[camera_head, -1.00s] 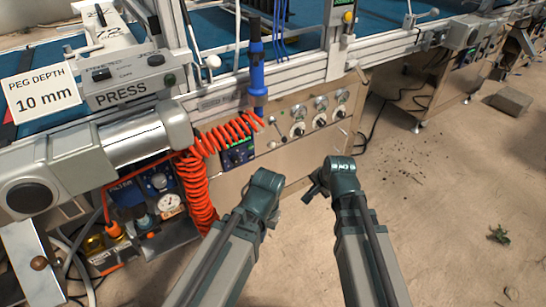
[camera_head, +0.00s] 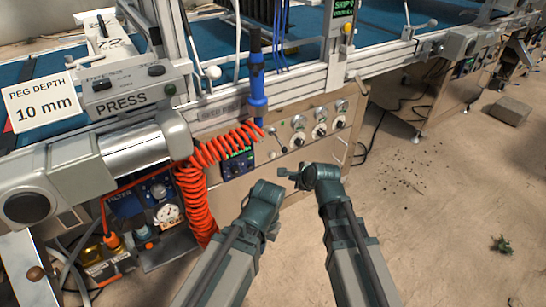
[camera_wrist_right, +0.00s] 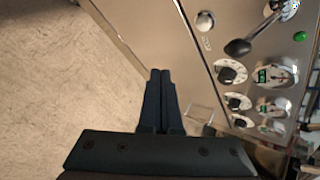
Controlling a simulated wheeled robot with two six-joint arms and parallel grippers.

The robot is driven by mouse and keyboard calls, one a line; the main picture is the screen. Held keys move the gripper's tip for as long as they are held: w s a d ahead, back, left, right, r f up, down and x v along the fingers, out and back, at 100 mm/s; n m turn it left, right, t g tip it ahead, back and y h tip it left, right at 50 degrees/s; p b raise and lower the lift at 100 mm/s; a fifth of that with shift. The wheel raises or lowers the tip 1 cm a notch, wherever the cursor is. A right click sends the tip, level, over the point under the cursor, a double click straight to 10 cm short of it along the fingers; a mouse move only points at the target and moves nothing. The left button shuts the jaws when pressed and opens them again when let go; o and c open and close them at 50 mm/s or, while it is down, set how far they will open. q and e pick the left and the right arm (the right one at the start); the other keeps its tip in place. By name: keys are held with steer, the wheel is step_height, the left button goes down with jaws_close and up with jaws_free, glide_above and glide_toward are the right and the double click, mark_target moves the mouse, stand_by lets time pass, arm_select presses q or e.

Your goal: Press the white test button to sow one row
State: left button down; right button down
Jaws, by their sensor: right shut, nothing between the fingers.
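The white round button (camera_wrist_right: 205,20) is on the tan control panel (camera_wrist_right: 155,25), at the top of the right wrist view beside a small label too small to read. A lever with a black knob (camera_wrist_right: 238,47) is close to it. My right gripper (camera_wrist_right: 161,75) is shut and empty, its fingertips apart from the button in that picture. In the head view my right gripper (camera_head: 285,173) is in front of the panel's lower part, below the dials. I cannot pick out the button there. My left arm's end (camera_head: 263,200) is low in the middle, its fingers hidden.
Several dials (camera_head: 298,123) line the panel, and a green button (camera_wrist_right: 300,36) shows in the wrist view. A coiled orange hose (camera_head: 195,195) and a pressure gauge (camera_head: 168,213) are at the left. A PEG DEPTH sign (camera_head: 42,102) stands upper left. Open floor (camera_head: 440,220) is at the right.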

mark_target(272, 155)
steer(key=shift+w, duration=0.1)
steer(key=w+a, duration=0.5)
steer(key=w, duration=0.2)
stand_by(0.4)
steer(key=shift+w+a, duration=0.1)
steer(key=shift+a, duration=0.05)
stand_by(1.7)
steer(key=shift+w+a, duration=0.15)
steer(key=shift+w, duration=0.05)
steer(key=shift+w+a, duration=0.15)
steer(key=shift+w, duration=0.05)
stand_by(0.6)
